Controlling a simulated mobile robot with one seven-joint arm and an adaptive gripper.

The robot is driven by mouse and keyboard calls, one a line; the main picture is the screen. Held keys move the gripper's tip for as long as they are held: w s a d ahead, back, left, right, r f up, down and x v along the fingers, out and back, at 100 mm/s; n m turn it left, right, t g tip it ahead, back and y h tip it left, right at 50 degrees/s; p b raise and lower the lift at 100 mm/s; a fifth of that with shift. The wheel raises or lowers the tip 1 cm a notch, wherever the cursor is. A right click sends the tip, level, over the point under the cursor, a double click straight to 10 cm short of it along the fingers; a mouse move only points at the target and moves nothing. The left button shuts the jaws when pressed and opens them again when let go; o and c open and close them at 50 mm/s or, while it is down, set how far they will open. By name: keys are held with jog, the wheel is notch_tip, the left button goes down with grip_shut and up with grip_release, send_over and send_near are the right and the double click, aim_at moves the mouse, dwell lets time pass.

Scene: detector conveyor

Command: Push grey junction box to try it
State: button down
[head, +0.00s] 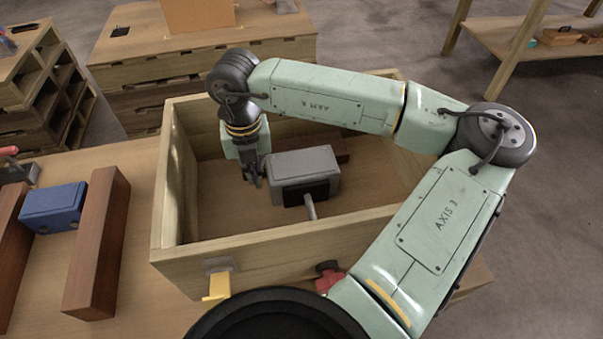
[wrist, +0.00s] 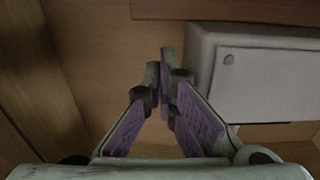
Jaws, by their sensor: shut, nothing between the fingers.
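The grey junction box (head: 302,167) lies inside an open wooden crate (head: 265,243), with a pale rod showing at its near side. It also shows in the wrist view (wrist: 262,75), at the right, with a round screw on its face. My gripper (head: 254,182) is down inside the crate, just left of the box. In the wrist view my gripper (wrist: 168,65) has its fingertips together with nothing between them. The fingertips are close beside the box's left side; I cannot tell whether they touch it.
A dark wooden block (wrist: 235,10) lies behind the box in the crate. The crate walls stand close around my gripper. On the table at left, a blue box (head: 53,207) sits between two brown wooden bars (head: 98,243). Yellow (head: 218,287) and red (head: 329,275) fittings are at the crate's front.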

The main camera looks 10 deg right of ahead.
jog(key=shift+d+b, duration=0.7)
jog(key=shift+d, duration=0.2)
dwell(2.8)
jog(key=shift+a, duration=0.15)
jog(key=shift+a+b, duration=0.45)
jog(key=shift+a, duration=0.75)
notch_tip(320, 180, up, 10)
jog(key=p, duration=0.4)
jog(key=shift+a+r+p, duration=0.1)
jog(key=shift+p, duration=0.25)
